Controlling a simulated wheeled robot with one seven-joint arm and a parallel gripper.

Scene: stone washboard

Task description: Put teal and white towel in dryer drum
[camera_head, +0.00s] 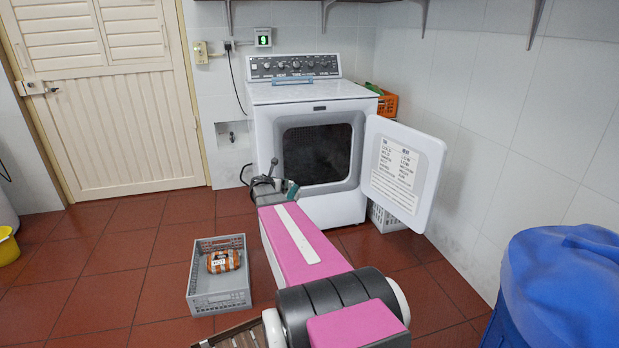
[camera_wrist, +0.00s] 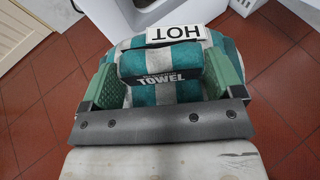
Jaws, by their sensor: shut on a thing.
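The teal and white towel (camera_wrist: 160,85) is a folded bundle with a "TOWEL" band and a "HOT" label. My gripper (camera_wrist: 162,87) is shut on it, with one green finger on each side. In the head view my gripper (camera_head: 272,186) is in front of the dryer's lower left, and the towel (camera_head: 291,187) shows only in part beside it. The white dryer (camera_head: 340,211) stands at the back wall. Its door (camera_head: 402,172) is swung open to the right, and the dark drum opening (camera_head: 316,154) is uncovered. The drum's inside is too dark to make out.
A grey crate (camera_head: 221,303) on the floor at left holds an orange striped bundle (camera_head: 223,261). A white basket (camera_head: 386,217) stands under the open door. A blue covered bin (camera_head: 560,295) is at the right. The floor at left before the cream door (camera_head: 115,100) is mostly clear.

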